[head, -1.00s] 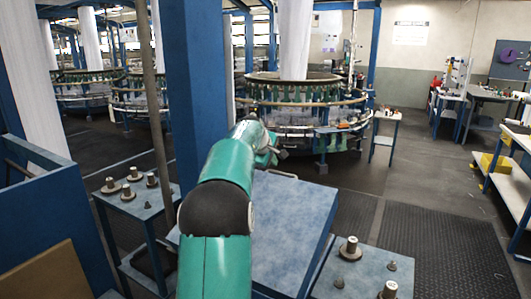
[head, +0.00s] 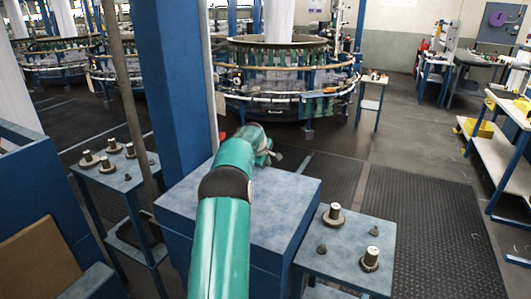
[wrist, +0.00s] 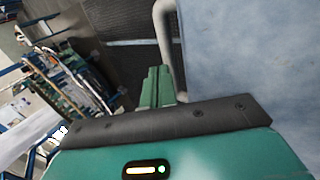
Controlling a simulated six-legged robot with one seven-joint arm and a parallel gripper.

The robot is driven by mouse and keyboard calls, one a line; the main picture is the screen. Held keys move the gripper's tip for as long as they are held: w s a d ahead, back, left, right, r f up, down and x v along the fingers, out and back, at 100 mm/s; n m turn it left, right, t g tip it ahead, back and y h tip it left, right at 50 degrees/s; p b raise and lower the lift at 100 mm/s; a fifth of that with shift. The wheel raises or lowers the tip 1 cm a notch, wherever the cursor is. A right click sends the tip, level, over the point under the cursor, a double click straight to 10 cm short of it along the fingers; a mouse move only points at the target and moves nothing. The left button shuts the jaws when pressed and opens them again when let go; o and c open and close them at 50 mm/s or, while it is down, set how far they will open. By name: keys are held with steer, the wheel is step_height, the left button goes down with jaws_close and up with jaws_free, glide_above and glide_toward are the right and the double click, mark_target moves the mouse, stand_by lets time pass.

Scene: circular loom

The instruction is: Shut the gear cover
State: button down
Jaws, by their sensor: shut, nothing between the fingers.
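The gear cover (head: 285,205) is a mottled blue lid. It lies about level on a blue box (head: 185,235), and I see no gap along the sides facing me. My gripper (head: 276,156) is at the cover's far edge in the head view, small and partly behind my arm. In the wrist view the cover (wrist: 255,50) fills the right side, with a pale bent bar handle (wrist: 163,30) along its edge. The shut, empty green fingers (wrist: 155,85) are beside the handle; I cannot tell whether they touch it.
A blue pillar (head: 175,80) stands left of the box. A circular loom (head: 285,85) is behind. Dark floor mats (head: 420,230) lie clear to the right.

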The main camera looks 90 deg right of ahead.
steer(key=shift+a+f, duration=0.1)
steer(key=shift+f, duration=0.75)
steer(key=shift+s, duration=0.1)
steer(key=v, duration=1.5)
steer(key=shift+d+r, duration=0.2)
steer(key=shift+d, duration=0.05)
